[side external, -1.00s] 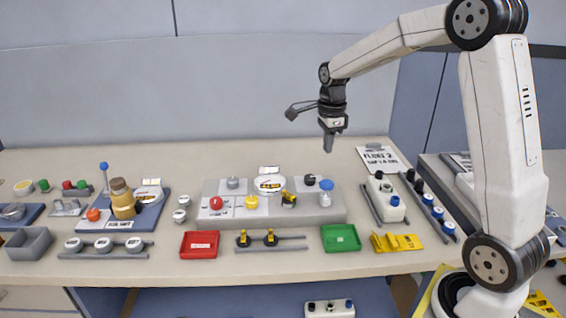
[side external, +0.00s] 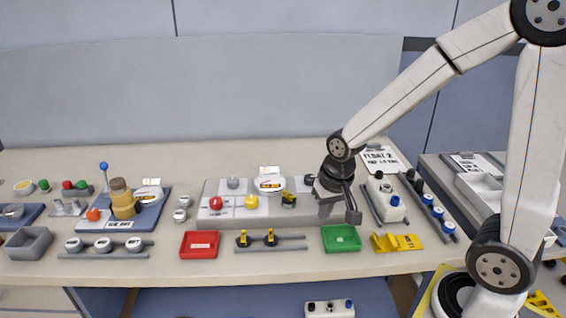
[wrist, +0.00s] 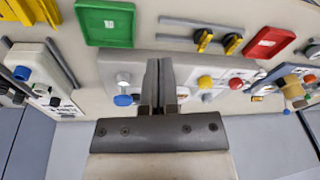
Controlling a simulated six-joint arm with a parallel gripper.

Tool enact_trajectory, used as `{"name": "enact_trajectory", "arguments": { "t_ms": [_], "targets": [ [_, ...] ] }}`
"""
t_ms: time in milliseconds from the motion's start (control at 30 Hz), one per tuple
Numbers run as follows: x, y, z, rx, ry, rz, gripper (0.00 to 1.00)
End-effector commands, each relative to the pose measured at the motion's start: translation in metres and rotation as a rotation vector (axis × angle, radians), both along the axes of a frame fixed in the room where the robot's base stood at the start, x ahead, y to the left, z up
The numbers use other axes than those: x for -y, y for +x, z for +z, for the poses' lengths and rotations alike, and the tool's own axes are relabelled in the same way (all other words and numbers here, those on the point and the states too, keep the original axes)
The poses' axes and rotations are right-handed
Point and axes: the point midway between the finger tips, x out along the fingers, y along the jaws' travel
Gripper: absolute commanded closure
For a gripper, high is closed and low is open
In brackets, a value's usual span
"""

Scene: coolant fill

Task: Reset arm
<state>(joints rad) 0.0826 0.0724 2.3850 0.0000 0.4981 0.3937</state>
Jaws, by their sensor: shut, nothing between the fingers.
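My gripper (wrist: 158,82) is shut and empty, its two fingers together in the wrist view. In the side external view my gripper (side external: 350,214) hangs low at the right end of the grey panel block (side external: 262,212), just behind the green tray (side external: 341,238). I cannot tell whether it touches the block. In the wrist view a blue-capped fitting (wrist: 123,98) on the block stands just left of the fingers. In the side external view my wrist hides that fitting.
A red tray (side external: 199,244) and a rail with two yellow-black clips (side external: 270,239) lie along the front. A white coolant box (side external: 386,198) and yellow bracket (side external: 397,242) stand to the right. A blue station with an amber bottle (side external: 122,202) is left.

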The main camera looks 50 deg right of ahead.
Motion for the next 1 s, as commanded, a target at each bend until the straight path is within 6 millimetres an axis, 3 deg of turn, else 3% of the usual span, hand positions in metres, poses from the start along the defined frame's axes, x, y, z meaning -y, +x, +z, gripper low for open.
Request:
{"name": "enact_trajectory", "arguments": {
  "t_ms": [100, 333, 1000],
  "targets": [
    [-0.013, -0.017, -0.008, 0.015, -0.031, 0.189, 1.0],
    [-0.025, -0.037, -0.017, 0.037, -0.075, 0.422, 1.0],
    [-0.027, -0.041, -0.019, 0.042, -0.084, 0.468, 1.0]
  ]
}}
